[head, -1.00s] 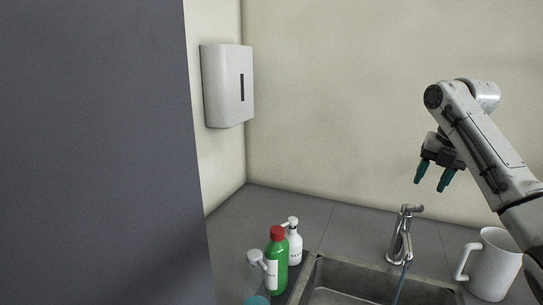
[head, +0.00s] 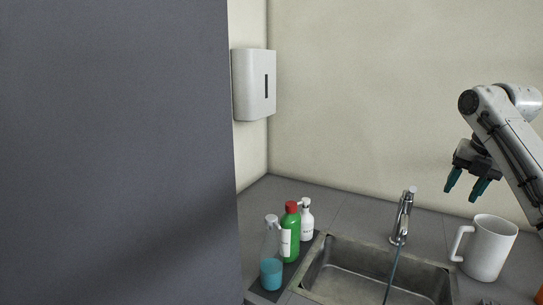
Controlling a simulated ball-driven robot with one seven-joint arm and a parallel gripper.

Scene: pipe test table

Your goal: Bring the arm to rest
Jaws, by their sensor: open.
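My gripper (head: 467,190) hangs at the right of the head view, with its two teal fingertips apart and pointing down. Nothing is between them. It appears above the white pitcher (head: 487,248) and to the right of the faucet (head: 402,216), apart from both. My arm comes in from the right edge, bent at a joint above the gripper.
A steel sink (head: 360,284) is set in the grey counter (head: 340,213), with water running from the faucet. A green bottle (head: 290,236), a white pump bottle (head: 307,222) and a spray bottle (head: 271,268) stand left of it. A dispenser (head: 253,84) hangs on the wall. A dark panel (head: 110,150) fills the left.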

